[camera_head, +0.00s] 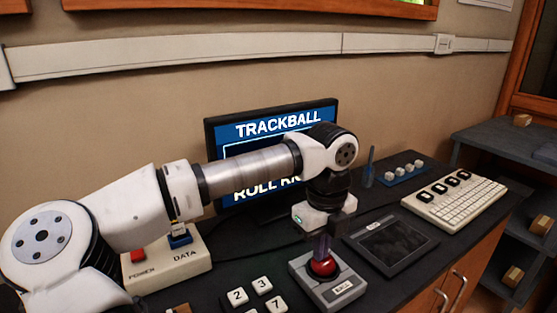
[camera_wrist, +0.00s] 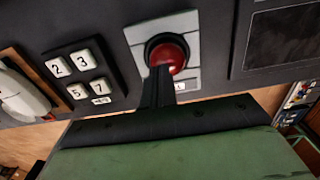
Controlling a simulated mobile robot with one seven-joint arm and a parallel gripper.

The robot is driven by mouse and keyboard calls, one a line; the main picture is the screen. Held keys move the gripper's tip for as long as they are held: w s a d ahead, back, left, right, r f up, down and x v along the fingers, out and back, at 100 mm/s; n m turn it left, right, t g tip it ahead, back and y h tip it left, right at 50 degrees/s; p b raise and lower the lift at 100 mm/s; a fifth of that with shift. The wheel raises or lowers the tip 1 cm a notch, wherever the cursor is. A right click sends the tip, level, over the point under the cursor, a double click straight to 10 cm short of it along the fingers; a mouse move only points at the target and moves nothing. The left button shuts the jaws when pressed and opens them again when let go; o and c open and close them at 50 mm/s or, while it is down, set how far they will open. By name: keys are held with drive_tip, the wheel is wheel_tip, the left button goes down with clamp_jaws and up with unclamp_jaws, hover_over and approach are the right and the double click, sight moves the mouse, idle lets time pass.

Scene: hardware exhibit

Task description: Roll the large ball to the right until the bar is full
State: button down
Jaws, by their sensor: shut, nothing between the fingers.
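The large red ball (camera_head: 322,265) sits in a grey trackball base (camera_head: 329,289) on the dark counter. It also shows in the wrist view (camera_wrist: 168,54). My gripper (camera_head: 323,250) points down with its shut, empty fingers at the ball. In the wrist view the fingertips (camera_wrist: 160,72) overlap the near lower part of the ball; I cannot tell if they touch it. A blue screen (camera_head: 270,118) behind reads "TRACKBALL" and part of "ROLL RI…". My arm covers its middle, so the bar's fill is hidden.
A dark tablet (camera_head: 390,245) lies right of the base, with a white keyboard (camera_head: 455,198) beyond. Number keys (camera_head: 256,295) are at the left front. A box with POWER and DATA switches (camera_head: 160,268) stands further left under my arm. Shelves (camera_head: 510,145) are at the right.

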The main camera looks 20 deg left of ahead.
drive_tip(key=shift+w+d+b, duration=0.6)
drive_tip(key=shift+w+d, duration=0.05)
drive_tip(key=shift+w, duration=0.3)
idle(0.4)
drive_tip(key=shift+r, duration=0.15)
drive_tip(key=shift+r+p, duration=0.4)
drive_tip(key=shift+r, duration=0.2)
drive_tip(key=shift+r, duration=0.1)
drive_tip(key=shift+r+p, duration=1.85)
drive_tip(key=shift+r, duration=1.1)
